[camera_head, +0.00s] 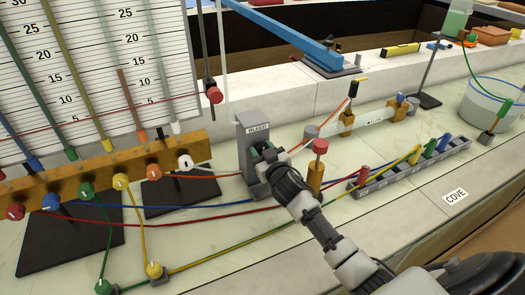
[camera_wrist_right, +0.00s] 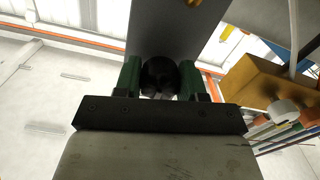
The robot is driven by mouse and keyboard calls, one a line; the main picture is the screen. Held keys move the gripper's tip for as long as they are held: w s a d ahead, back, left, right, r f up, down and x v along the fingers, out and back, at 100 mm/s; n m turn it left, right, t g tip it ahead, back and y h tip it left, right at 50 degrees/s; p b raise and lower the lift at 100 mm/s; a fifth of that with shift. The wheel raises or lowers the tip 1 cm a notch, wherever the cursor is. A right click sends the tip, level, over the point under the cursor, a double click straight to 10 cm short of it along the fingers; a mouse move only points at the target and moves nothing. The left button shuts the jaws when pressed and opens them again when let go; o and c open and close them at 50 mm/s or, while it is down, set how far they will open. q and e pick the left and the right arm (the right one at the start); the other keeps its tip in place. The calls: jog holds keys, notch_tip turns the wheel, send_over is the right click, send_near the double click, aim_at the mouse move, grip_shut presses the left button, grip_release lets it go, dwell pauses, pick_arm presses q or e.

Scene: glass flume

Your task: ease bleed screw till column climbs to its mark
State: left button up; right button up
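The grey bleed block (camera_head: 246,150), labelled BLEED, stands upright on the bench. My right gripper (camera_head: 266,155) is at its front face. In the right wrist view the bleed screw's dark round knob (camera_wrist_right: 160,76) sits between the green finger pads of my right gripper (camera_wrist_right: 161,82), which appear to touch it on both sides. The fingers largely hide the screw in the head view. The gauge board (camera_head: 95,70) carries several slanted coloured tubes. The orange column (camera_head: 132,105) tops out near the 15 line. A thin red line crosses the board to a red knob (camera_head: 215,95). My left gripper is not in view.
A wooden valve rail (camera_head: 100,170) with coloured knobs runs below the board. Coloured hoses cross the bench near my arm. A red-capped post (camera_head: 318,160) stands close right of my gripper. Right of it are a grey hose rack (camera_head: 415,165) and a bucket (camera_head: 490,105).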

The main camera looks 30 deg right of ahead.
jog(key=shift+c, duration=1.3)
jog(key=shift+n, duration=1.9)
jog(key=o, duration=0.9)
jog(key=s, duration=1)
jog(key=shift+s+a+b, duration=0.25)
jog(key=shift+s+b, duration=0.1)
jog(key=shift+s, duration=0.05)
